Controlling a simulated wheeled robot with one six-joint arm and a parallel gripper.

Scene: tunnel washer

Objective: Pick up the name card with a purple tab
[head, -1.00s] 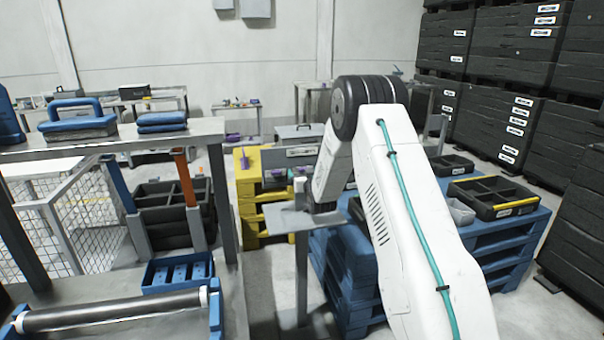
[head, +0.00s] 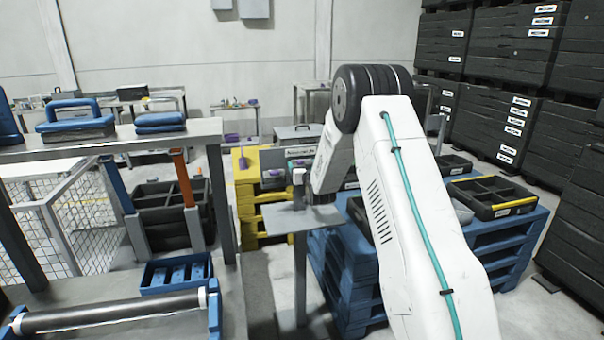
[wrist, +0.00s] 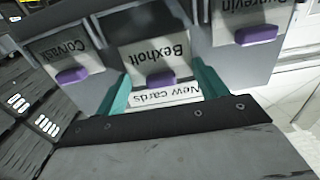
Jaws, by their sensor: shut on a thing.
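In the wrist view, several name cards with purple tabs appear upside down. The card marked Bexholt (wrist: 165,45) is in the middle, with its purple tab (wrist: 161,80) between the two teal fingers of my gripper (wrist: 160,72). My gripper is shut on this card, one finger at each side. A white label reading "New cards" (wrist: 167,96) shows below the Bexholt tab. In the head view, my arm hides most of the gripper.
In the head view, a small grey stand (head: 285,218) is below my wrist. A yellow pallet (head: 246,195) is behind it and a blue pallet (head: 490,245) to the right. A dark divided tray (head: 492,198) rests on the blue pallet. A workbench (head: 110,145) is on the left.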

